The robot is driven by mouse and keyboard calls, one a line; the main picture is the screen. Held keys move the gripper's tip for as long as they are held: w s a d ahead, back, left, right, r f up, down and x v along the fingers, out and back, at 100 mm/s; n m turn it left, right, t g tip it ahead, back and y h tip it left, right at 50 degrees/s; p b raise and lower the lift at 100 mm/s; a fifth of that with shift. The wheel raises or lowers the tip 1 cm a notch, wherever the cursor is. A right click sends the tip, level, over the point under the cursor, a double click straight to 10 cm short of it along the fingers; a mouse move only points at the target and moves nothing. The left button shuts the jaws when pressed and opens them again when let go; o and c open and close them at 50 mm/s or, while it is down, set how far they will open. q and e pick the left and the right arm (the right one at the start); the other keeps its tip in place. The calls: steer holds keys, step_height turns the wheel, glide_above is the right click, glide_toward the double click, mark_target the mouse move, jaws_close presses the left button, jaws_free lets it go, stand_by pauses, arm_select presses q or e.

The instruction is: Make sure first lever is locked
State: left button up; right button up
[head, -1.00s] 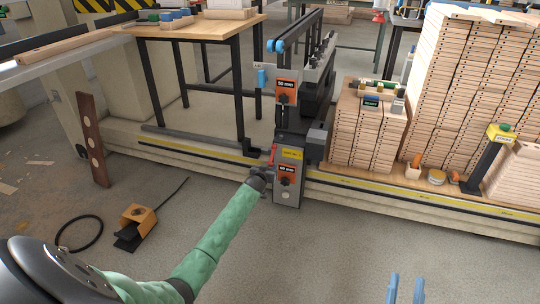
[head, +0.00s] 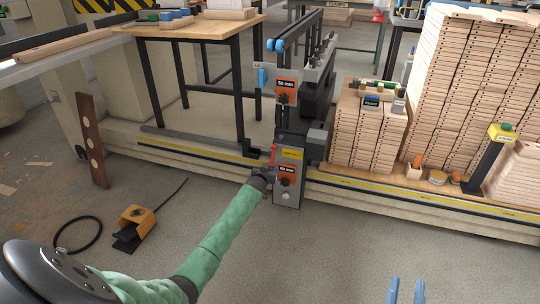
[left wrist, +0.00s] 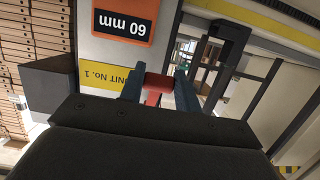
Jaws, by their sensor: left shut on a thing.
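The first lever is a small red lever (head: 273,155) on the left side of the grey unit (head: 289,196) with the yellow "UNIT No. 1" label and an orange "60 mm" plate. My left gripper (head: 269,172) is at the lever, left of the unit's face. In the left wrist view, my left gripper (left wrist: 157,88) is shut on the red lever (left wrist: 156,82), with a blue-grey finger on each side. The fingers and wrist hide part of it. I cannot tell whether it is locked. My right gripper (head: 405,291) shows two blue fingertips apart, empty, at the bottom edge.
The unit stands on a floor rail with a yellow scale (head: 400,198). Stacked drilled boards (head: 465,90) stand to its right, a wooden table (head: 195,28) behind left. A foot pedal (head: 135,228) and cable lie on the floor at left. The floor in front is clear.

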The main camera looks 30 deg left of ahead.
arm_select(q)
steer(key=shift+w+f, duration=0.1)
steer(key=shift+b+x, duration=0.65)
steer(key=shift+x, duration=0.2)
steer(key=o, duration=0.9)
steer(key=shift+f, duration=0.2)
steer(key=shift+s+d+r+p, duration=0.15)
steer(key=shift+s+r+p, duration=0.15)
steer(key=shift+s+p, duration=0.4)
steer(key=p+v, duration=0.2)
steer(key=p, duration=0.1)
steer(key=shift+s, duration=0.25)
